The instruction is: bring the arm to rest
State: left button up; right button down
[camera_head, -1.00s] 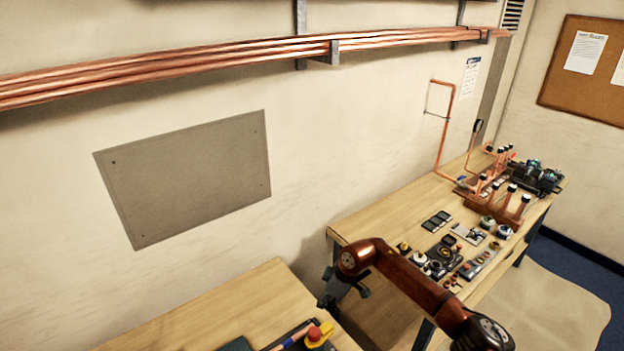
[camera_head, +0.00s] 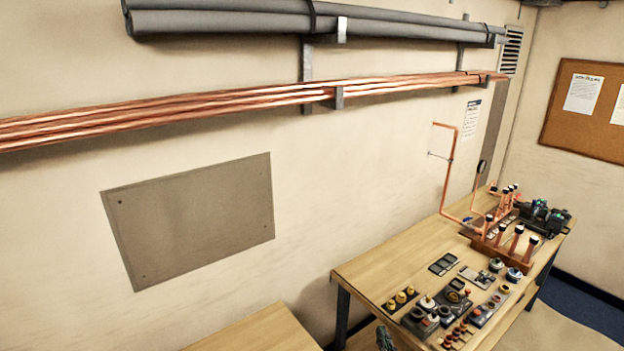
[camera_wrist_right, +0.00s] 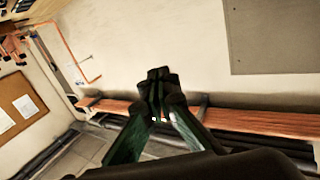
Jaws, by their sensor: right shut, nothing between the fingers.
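My right gripper (camera_head: 386,339) shows only as a small dark piece at the bottom edge of the head view, beside the front left corner of the workbench. The rest of my right arm is out of that view. In the right wrist view, the right gripper (camera_wrist_right: 160,84) has its dark fingertips together, with nothing between them. The wall and copper pipes show behind it. My left gripper is in neither view.
The workbench (camera_head: 372,268) carries a copper manifold (camera_head: 495,250), valves and small fittings. A second wooden table (camera_head: 255,332) is at lower left. Copper pipes (camera_head: 230,108) and grey pipes (camera_head: 230,18) run along the wall above a grey panel (camera_head: 190,222).

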jog(key=s+d+f+m+g+h, duration=0.2)
jog(key=s+d+f+g+h, duration=0.35)
jog(key=s+d+f, duration=0.95)
jog(key=s+f+g+y, duration=0.1)
jog(key=s+f+g, duration=0.2)
jog(key=s, duration=0.4)
jog(key=s+f+n+g+y, duration=0.1)
jog(key=s+f+g, duration=0.2)
jog(key=s, duration=0.4)
jog(key=s+f+g+y, duration=0.1)
jog(key=s+f+g, duration=0.25)
jog(key=s, duration=0.45)
notch_tip(320, 180, down, 35)
jog(key=n+b, duration=0.1)
jog(key=b, duration=0.6)
jog(key=s+f+g+b, duration=0.1)
jog(key=s+f+b, duration=0.2)
jog(key=s+f, duration=0.7)
jog(key=s+a+f+g+b, duration=0.1)
jog(key=s+f+b, duration=0.2)
jog(key=s+f, duration=0.8)
notch_tip(320, 180, down, 5)
jog(key=shift+s+f+n, duration=0.1)
jog(key=shift+s+n, duration=0.05)
jog(key=shift+n, duration=0.15)
